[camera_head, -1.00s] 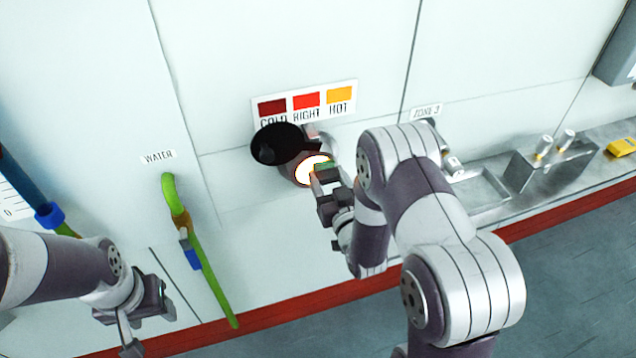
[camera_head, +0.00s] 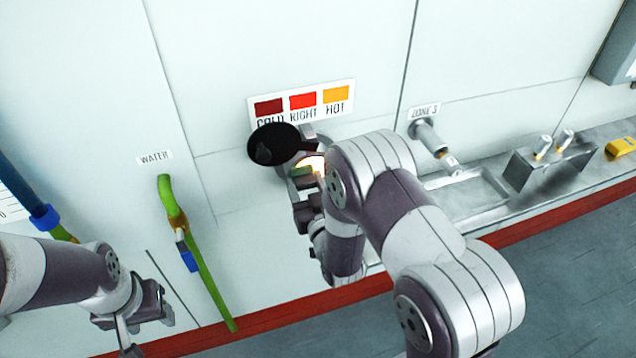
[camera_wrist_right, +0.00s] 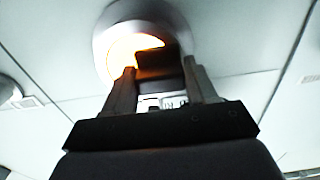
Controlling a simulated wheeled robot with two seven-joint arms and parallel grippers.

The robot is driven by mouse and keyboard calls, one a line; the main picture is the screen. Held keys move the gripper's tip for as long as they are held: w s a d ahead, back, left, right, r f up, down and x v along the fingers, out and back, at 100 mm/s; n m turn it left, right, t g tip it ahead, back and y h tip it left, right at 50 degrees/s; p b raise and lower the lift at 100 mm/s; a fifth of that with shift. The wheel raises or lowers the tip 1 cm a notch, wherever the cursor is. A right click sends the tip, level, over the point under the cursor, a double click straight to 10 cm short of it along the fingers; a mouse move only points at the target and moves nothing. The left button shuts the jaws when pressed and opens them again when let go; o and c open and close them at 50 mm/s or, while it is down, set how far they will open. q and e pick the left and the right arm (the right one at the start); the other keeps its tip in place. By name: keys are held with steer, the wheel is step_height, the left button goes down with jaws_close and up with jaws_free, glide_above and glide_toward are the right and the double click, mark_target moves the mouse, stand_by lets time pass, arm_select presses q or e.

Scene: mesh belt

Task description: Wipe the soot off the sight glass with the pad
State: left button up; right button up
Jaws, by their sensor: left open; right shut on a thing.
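The sight glass (camera_head: 314,164) glows orange-white in its round metal mount on the wall, under the colour chart. It also shows in the right wrist view as a bright glass (camera_wrist_right: 121,55), partly covered. A round black cover (camera_head: 274,144) stands swung aside to its left. My right gripper (camera_head: 304,182) is shut on the pad (camera_wrist_right: 160,68), a dark block held in front of the glass. I cannot tell whether the pad touches the glass or how much soot is on it. My left gripper (camera_head: 148,318) is open and empty at the lower left.
A green hose (camera_head: 188,245) hangs below the WATER label (camera_head: 155,158). The colour chart (camera_head: 302,103) reads COLD, RIGHT, HOT. At right, a ledge (camera_head: 480,205) carries a metal holder (camera_head: 545,170) and a yellow object (camera_head: 621,148).

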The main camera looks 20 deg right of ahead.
steer(key=shift+a, duration=0.55)
steer(key=shift+s+d, duration=0.15)
steer(key=shift+s, duration=2.75)
steer(key=shift+s, duration=0.1)
steer(key=s, duration=0.3)
steer(key=shift+w, duration=0.15)
